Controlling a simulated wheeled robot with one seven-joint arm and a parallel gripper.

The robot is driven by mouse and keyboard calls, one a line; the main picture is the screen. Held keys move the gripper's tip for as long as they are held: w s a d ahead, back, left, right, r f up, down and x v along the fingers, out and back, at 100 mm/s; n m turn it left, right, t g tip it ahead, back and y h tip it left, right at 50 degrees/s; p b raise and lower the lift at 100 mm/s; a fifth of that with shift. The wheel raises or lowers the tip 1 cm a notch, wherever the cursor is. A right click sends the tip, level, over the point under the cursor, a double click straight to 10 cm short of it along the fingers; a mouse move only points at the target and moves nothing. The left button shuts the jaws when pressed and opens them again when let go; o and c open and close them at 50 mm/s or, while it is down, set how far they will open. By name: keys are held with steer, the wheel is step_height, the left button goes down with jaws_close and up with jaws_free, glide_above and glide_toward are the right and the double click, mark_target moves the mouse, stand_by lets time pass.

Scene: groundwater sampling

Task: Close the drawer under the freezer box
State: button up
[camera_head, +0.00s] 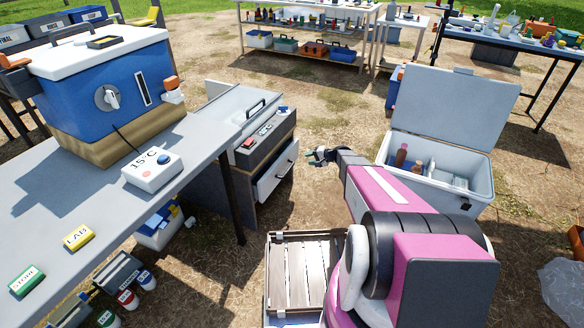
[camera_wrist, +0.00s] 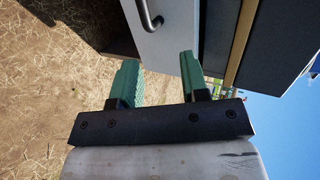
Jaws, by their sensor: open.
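The freezer box (camera_head: 235,103), with a grey lid and a black handle, sits on a dark cabinet (camera_head: 238,185). Below it a drawer with a white front (camera_head: 268,183) stands partly pulled out to the right. In the wrist view the white drawer front (camera_wrist: 172,42) and its metal handle (camera_wrist: 148,16) show ahead of the jaws. My gripper (camera_head: 318,155) is just right of the drawer front; in the wrist view its green fingers (camera_wrist: 158,62) are apart with nothing held. I cannot tell whether a fingertip touches the drawer.
A long grey table (camera_head: 90,200) with a blue box (camera_head: 105,95) stands at left. An open white cooler (camera_head: 440,165) is at right of my arm. A slatted wooden crate (camera_head: 300,275) lies in front. Dirt ground is clear behind the gripper.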

steer(key=t+y, duration=0.2)
glide_toward(289, 169)
steer(key=x, duration=1)
steer(key=shift+w+f, duration=0.15)
steer(key=shift+f, duration=0.25)
jaws_close()
steer(key=shift+a, duration=0.1)
